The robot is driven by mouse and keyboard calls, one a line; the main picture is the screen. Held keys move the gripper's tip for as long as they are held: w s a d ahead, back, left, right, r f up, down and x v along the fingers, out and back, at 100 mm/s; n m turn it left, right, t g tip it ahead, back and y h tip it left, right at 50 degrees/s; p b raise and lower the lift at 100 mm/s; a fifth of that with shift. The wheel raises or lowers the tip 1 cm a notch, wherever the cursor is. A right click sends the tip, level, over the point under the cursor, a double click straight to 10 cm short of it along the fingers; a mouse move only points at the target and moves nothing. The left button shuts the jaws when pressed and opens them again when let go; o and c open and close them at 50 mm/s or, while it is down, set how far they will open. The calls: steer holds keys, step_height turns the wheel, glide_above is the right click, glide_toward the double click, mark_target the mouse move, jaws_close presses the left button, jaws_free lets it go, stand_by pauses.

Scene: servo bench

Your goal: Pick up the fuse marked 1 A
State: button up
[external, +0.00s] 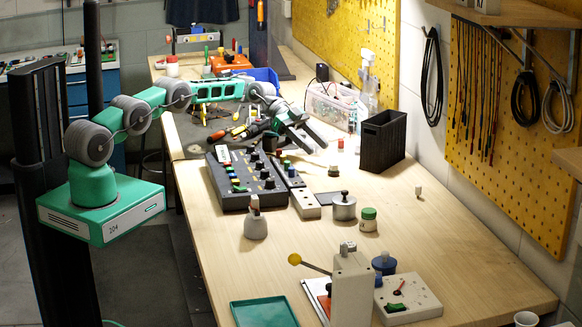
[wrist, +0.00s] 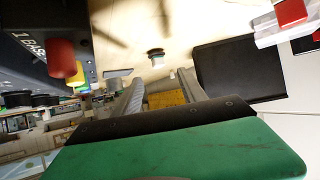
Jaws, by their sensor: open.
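I cannot make out a fuse marked 1 A; no such marking is readable in either view. My gripper (external: 312,138) is over the bench, right of the dark control panel (external: 232,195). In the wrist view its two fingers (wrist: 160,90) are apart, with nothing seen held between them. A small pale round piece with a dark band (wrist: 155,54) lies beyond the fingertips, apart from them; I cannot tell what it is. In the external view a small dark-topped piece (external: 333,171) stands on the bench below the gripper.
A black open box (external: 383,143) stands right of the gripper. A clear bin (external: 332,106) is behind it. A metal pot (external: 344,208), a green-lidded jar (external: 369,220) and a lever device (external: 352,285) stand nearer the front.

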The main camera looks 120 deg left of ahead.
mark_target(333, 164)
steer(key=p+x, duration=0.2)
steer(key=x, duration=0.6)
steer(key=shift+d+r, duration=0.1)
steer(key=shift+d, duration=0.05)
steer(key=shift+s, duration=0.15)
jaws_close()
